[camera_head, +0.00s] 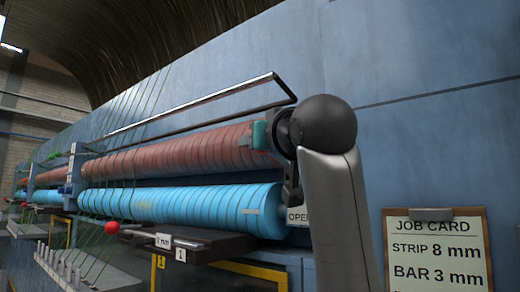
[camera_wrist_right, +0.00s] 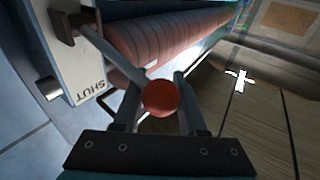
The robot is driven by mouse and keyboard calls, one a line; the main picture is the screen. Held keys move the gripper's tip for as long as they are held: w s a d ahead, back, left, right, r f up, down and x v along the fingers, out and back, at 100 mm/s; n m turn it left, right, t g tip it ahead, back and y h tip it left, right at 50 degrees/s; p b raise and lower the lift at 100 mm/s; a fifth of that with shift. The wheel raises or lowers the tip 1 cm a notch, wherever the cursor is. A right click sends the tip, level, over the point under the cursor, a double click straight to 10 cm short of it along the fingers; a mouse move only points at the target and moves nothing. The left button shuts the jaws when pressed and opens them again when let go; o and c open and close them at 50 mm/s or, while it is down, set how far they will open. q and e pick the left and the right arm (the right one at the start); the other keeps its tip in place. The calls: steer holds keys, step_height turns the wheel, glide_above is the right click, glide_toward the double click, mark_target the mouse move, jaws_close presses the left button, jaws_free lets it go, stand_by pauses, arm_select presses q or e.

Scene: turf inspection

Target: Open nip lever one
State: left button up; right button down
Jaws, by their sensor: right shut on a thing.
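In the right wrist view, the nip lever is a grey rod (camera_wrist_right: 112,54) running from a dark pivot (camera_wrist_right: 67,27) on the machine's end plate to a red ball knob (camera_wrist_right: 161,98). My right gripper (camera_wrist_right: 157,88) is shut on the knob, one finger on each side. A SHUT label (camera_wrist_right: 89,94) is on the end plate beside the lever. In the head view my right arm covers this lever and most of the gripper. An OPEN label (camera_head: 297,215) shows partly behind the arm. My left gripper is not in view.
A red-brown roller (camera_head: 185,151) lies above a blue roller (camera_head: 190,207). Below them is a dark ledge (camera_head: 215,243) with plates marked 3 mm (camera_head: 163,241) and 1 (camera_head: 180,254). Another red ball (camera_head: 112,227) is farther left. A job card (camera_head: 437,250) hangs at right.

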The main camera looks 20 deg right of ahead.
step_height(320, 180, down, 10)
steer(key=n+t+y+b, duration=0.2)
steer(key=n+y+b, duration=0.4)
steer(key=n, duration=0.6)
steer(key=shift+w+t+y+b, duration=0.2)
steer(key=shift+t+y+b, duration=0.1)
steer(key=shift+y+b, duration=0.1)
steer(key=shift+f, duration=0.15)
steer(key=shift+c, duration=2.3)
jaws_free()
steer(key=shift+d, duration=0.15)
steer(key=shift+r, duration=0.25)
step_height(320, 180, up, 20)
steer(key=p, duration=0.4)
steer(key=shift+s+n+p, duration=0.2)
steer(key=shift+n+p, duration=0.1)
steer(key=shift+p, duration=0.05)
